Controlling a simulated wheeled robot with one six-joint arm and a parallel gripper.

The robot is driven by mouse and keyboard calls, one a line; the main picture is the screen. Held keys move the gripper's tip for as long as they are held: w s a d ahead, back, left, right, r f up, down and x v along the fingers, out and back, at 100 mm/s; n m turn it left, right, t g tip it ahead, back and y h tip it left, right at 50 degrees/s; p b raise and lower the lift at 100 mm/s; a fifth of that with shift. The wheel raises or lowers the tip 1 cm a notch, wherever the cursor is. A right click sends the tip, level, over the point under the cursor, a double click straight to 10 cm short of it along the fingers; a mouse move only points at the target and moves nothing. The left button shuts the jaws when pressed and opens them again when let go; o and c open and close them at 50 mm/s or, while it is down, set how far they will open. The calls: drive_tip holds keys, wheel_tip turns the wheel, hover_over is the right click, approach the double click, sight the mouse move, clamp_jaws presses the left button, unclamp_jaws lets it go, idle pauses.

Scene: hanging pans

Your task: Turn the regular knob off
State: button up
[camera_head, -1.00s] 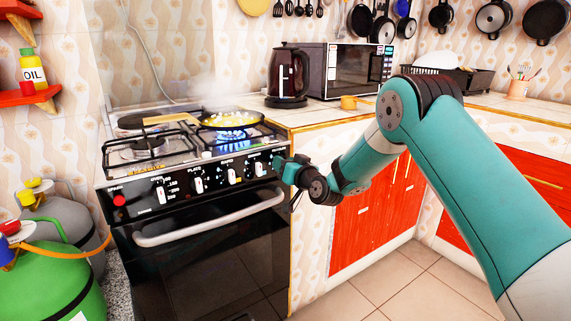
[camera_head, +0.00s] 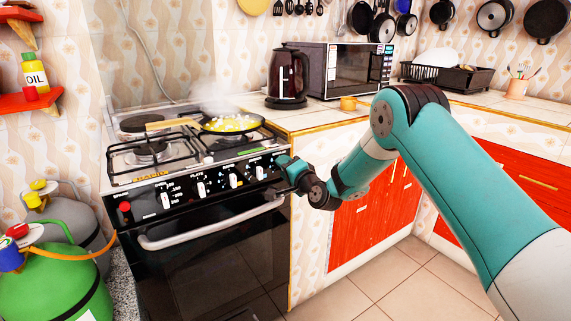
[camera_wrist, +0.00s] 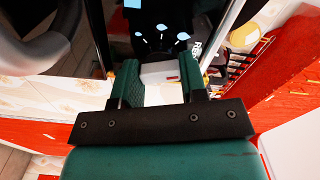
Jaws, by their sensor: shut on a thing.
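The white regular knob (camera_wrist: 157,72) sits between my gripper's two green fingers in the wrist view. A red mark shows near its edge, and part of a label starting "RE" stands beside it. My gripper (camera_wrist: 160,80) is shut on this knob. In the head view my gripper (camera_head: 282,166) is at the right end of the black stove panel (camera_head: 215,190) and hides the knob.
Other white knobs (camera_head: 201,189) line the panel, with a red button (camera_head: 125,207) at its left. An oven handle (camera_head: 210,222) runs below. A kettle (camera_head: 287,75) and microwave (camera_head: 350,70) stand on the counter. Gas cylinders (camera_head: 60,285) are at left.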

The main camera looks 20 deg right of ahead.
drive_tip(key=shift+d+m+p, duration=0.1)
drive_tip(key=shift+m+p, duration=0.75)
drive_tip(key=shift+m, duration=1.05)
drive_tip(key=o, duration=0.9)
drive_tip(key=shift+d, duration=0.1)
drive_tip(key=b+v, duration=1.1)
drive_tip(key=v, duration=0.6)
drive_tip(key=shift+s, duration=0.2)
